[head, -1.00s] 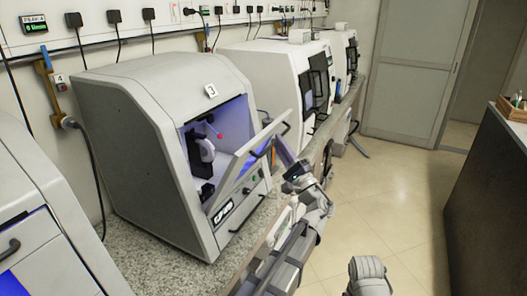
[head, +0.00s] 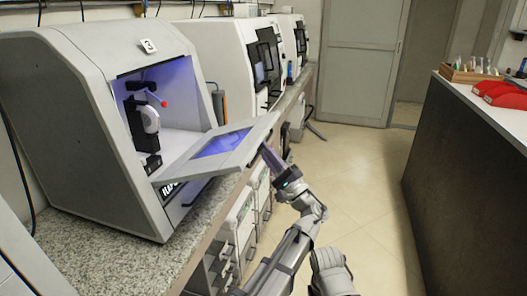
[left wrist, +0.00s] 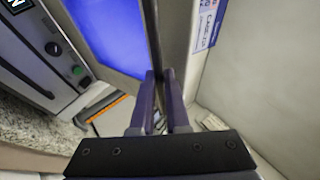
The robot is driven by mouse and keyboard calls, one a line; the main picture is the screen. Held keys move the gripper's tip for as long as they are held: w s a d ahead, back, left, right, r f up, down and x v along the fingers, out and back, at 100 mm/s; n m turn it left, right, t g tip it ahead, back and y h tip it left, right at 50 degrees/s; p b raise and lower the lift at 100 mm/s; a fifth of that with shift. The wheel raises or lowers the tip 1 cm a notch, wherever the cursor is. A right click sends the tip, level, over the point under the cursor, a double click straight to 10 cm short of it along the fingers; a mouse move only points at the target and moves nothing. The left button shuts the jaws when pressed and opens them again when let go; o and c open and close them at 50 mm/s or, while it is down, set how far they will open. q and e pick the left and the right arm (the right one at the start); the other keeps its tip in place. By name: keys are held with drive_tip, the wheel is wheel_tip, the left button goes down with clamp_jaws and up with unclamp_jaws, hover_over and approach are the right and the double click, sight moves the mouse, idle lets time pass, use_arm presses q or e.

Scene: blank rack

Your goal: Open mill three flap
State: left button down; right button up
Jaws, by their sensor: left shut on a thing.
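Mill three (head: 110,110) is the grey machine with a "3" label at the left of the head view. Its flap (head: 200,166) is hinged at the bottom, swung outward and tilted down close to level, with a blue-lit window. The lit interior shows through the opening. My left gripper (head: 267,150) is at the flap's outer edge. In the left wrist view, its purple fingers (left wrist: 159,88) are shut on a thin dark bar at the flap (left wrist: 110,40), apparently its handle. My right gripper is not in view.
More white mills (head: 232,60) stand further along the stone-topped bench (head: 90,255). Drawers (head: 238,225) sit below it. A dark counter (head: 465,150) with a wooden rack (head: 470,72) and red items (head: 498,93) stands at the right. The aisle floor is clear.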

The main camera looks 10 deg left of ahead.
use_arm(q)
drive_tip(key=shift+a+f+g+b, duration=0.3)
drive_tip(key=shift+a+f, duration=0.15)
drive_tip(key=shift+f, duration=0.2)
drive_tip(key=c, duration=0.9)
unclamp_jaws()
drive_tip(key=shift+a, duration=0.15)
